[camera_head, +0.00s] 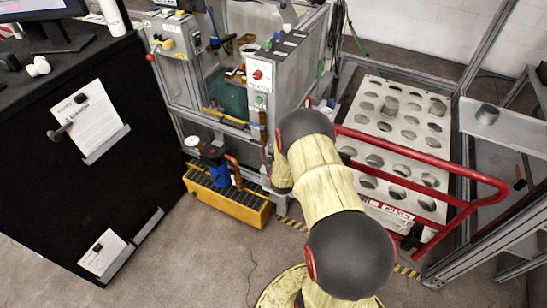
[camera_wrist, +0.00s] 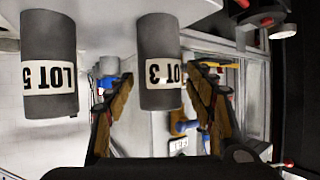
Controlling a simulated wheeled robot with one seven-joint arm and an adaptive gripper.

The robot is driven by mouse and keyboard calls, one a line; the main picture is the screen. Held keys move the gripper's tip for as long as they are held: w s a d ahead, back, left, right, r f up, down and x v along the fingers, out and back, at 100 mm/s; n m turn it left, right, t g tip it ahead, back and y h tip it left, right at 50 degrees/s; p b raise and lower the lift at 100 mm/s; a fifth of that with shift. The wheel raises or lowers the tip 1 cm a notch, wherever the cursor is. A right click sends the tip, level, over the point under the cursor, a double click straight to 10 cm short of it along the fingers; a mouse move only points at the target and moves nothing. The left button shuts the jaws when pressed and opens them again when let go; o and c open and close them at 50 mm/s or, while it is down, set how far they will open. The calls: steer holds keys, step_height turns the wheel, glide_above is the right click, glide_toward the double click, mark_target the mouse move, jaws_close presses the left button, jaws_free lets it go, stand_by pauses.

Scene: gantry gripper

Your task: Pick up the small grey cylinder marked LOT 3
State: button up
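In the wrist view, which looks upside down, the small grey cylinder marked LOT 3 (camera_wrist: 160,62) hangs from the top edge with its white label facing the camera. It lies between the two fingers of my gripper (camera_wrist: 160,84), with gaps at both sides. My gripper is open and nothing is clamped in it. How far the cylinder is in depth from the fingertips I cannot tell. In the head view my arm hides the gripper. Grey cylinders show there on the perforated panel (camera_head: 385,133), but their labels cannot be read.
A second grey cylinder, marked LOT 5 (camera_wrist: 49,65), is close to the left in the wrist view. In the head view a red rail (camera_head: 420,160) runs along the panel's front. Another grey cylinder (camera_head: 487,113) stands on a side shelf. A yellow crate (camera_head: 228,197) is on the floor.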

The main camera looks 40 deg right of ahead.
jaws_close()
stand_by(0.5)
